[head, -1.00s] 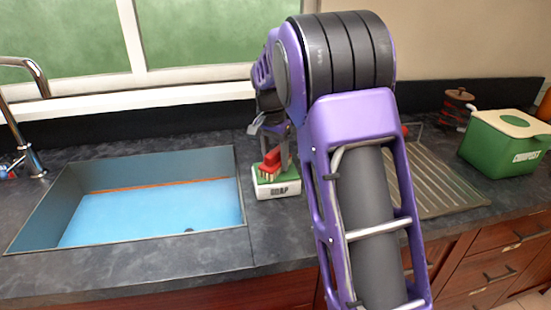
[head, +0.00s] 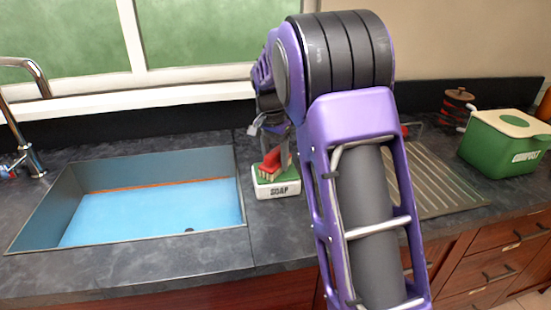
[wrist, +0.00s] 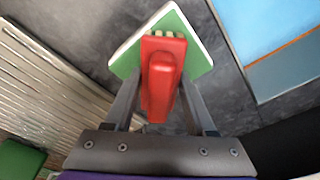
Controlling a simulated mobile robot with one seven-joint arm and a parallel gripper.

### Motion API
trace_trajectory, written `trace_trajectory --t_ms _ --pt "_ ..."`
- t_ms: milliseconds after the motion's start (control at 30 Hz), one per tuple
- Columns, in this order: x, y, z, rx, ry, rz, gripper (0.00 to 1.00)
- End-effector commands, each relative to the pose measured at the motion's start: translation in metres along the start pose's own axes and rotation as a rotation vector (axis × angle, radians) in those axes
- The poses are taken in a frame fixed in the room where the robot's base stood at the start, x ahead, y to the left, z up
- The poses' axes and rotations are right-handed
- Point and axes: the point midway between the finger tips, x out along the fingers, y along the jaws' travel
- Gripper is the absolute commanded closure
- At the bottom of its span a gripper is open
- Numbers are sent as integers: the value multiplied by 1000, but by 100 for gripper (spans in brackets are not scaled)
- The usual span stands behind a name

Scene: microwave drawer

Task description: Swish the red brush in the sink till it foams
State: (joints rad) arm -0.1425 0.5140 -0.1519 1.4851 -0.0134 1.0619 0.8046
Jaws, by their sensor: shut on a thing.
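The red brush (head: 272,163) is in my gripper (head: 278,145), which is shut on it at the right of the sink. The brush sits at the white soap holder (head: 287,191) with its green top; its pale bristles face that top. I cannot tell for sure whether they touch it. In the wrist view the brush (wrist: 163,80) lies between both fingers of my gripper (wrist: 160,95), with the green soap top (wrist: 196,50) behind it. The sink (head: 190,163) holds blue water (head: 150,210), with no foam visible on it.
A chrome faucet (head: 35,160) stands left of the sink. A ribbed drainboard (head: 440,185) lies right of my arm, with a green compost bin (head: 495,150) and a dark brown jar (head: 456,108) beyond. The dark counter between sink and soap is clear.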

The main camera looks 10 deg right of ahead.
Motion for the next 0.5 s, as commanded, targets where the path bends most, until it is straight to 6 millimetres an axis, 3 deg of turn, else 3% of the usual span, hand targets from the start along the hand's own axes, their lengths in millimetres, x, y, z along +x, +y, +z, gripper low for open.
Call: trace_trajectory --t_ms 333,500 --pt "1 0 1 0 -3 3 89" --pt "-9 0 0 0 -2 3 89"
